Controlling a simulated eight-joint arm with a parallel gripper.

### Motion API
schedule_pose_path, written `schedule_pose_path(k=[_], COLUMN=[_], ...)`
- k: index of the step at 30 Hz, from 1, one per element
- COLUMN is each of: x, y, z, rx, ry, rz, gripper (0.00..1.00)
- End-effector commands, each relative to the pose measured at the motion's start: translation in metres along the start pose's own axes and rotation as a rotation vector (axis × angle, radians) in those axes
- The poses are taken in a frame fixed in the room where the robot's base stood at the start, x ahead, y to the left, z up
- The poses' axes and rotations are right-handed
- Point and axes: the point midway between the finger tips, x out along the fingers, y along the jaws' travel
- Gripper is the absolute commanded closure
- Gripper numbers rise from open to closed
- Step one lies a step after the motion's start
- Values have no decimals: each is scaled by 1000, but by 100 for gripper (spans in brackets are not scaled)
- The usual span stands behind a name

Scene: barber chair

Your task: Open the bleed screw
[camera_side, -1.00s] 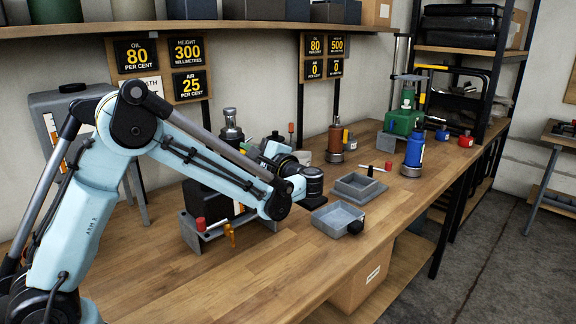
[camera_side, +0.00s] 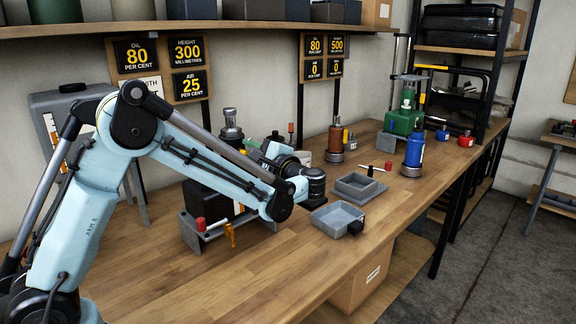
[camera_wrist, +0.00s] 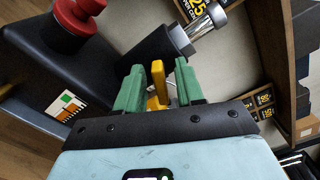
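In the wrist view, my gripper (camera_wrist: 160,84) has two green fingers standing apart. A yellow tab (camera_wrist: 158,76), possibly the bleed screw's handle, shows between them with a narrow gap on each side. I cannot tell whether it touches either finger. Beyond it is a dark cylinder (camera_wrist: 165,50) with a shiny metal rod (camera_wrist: 208,28). In the side view, the black unit (camera_side: 205,200) sits on a grey bracket (camera_side: 190,235) with an orange lever (camera_side: 230,235) at its front. My arm hides part of the unit, and my fingertips are not clearly visible there.
A red knob (camera_wrist: 75,22) on a dark body is left of my fingers in the wrist view. The front bench top is clear.

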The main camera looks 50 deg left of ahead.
Motion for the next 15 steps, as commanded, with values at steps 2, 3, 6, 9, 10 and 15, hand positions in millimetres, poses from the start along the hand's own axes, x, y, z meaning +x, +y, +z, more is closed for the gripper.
schedule_pose_path(k=[2,3,6,9,10,15], x=[-11,-17,-38,-59,-65,-95], y=[0,0,0,0,0,0], z=[-1,-1,-1,-1,-1,0], rx=[0,0,0,0,0,0], ry=[3,4,5,5,5,3], rz=[-1,-2,-3,-2,-3,-2], gripper=[63,63,63,63,63,63])
